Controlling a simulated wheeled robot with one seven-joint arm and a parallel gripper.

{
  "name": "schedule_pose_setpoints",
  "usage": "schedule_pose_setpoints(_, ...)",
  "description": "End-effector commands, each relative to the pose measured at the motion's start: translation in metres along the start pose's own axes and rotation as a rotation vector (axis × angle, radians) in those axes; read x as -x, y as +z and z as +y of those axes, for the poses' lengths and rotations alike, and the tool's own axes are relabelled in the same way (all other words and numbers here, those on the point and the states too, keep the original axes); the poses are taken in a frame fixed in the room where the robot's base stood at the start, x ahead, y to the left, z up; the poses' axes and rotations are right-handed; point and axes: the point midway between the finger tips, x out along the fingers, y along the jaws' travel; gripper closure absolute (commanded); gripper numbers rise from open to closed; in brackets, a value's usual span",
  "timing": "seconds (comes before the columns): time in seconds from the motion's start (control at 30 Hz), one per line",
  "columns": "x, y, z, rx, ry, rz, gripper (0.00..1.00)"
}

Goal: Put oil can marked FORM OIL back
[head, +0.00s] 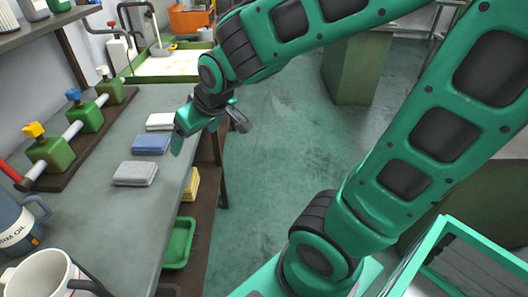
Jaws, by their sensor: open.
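A blue-grey can (20,222) with a handle stands on the bench at the left edge of the head view. My gripper (208,138) hangs over the bench's right edge, beyond the folded cloths and well away from the can. Its fingers are spread apart and nothing shows between them.
A white mug (42,276) stands just in front of the can. Folded white (160,121), blue (150,144) and grey (135,173) cloths lie on the bench (95,215). A valve rack (75,130) runs along the wall side. A green tray (178,243) sits below.

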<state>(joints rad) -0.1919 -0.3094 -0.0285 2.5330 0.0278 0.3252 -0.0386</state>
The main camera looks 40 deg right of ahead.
Motion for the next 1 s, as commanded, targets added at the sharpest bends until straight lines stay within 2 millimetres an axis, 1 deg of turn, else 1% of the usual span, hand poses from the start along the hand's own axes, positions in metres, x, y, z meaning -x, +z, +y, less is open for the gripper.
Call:
schedule_pose_setpoints(0.03, 0.011, 0.024, 0.036, -0.089, 0.05, -0.068, 0.15)
schedule_pose_setpoints(0.07, 0.019, 0.042, 0.054, -0.145, 0.077, -0.116, 0.15)
schedule_pose_setpoints(0.1, 0.03, 0.066, 0.075, -0.219, 0.107, -0.18, 0.15)
schedule_pose_setpoints(0.17, 0.049, 0.101, 0.099, -0.33, 0.141, -0.272, 0.15)
schedule_pose_setpoints(0.2, 0.061, 0.124, 0.11, -0.399, 0.158, -0.327, 0.15)
schedule_pose_setpoints(0.3, 0.089, 0.17, 0.123, -0.551, 0.178, -0.442, 0.15)
schedule_pose_setpoints(0.4, 0.109, 0.2, 0.124, -0.656, 0.181, -0.518, 0.15)
schedule_pose_setpoints(0.5, 0.12, 0.215, 0.126, -0.71, 0.178, -0.558, 0.15)
schedule_pose_setpoints(0.57, 0.123, 0.218, 0.126, -0.723, 0.177, -0.568, 0.15)
schedule_pose_setpoints(1.0, 0.123, 0.218, 0.125, -0.722, 0.177, -0.571, 0.15)
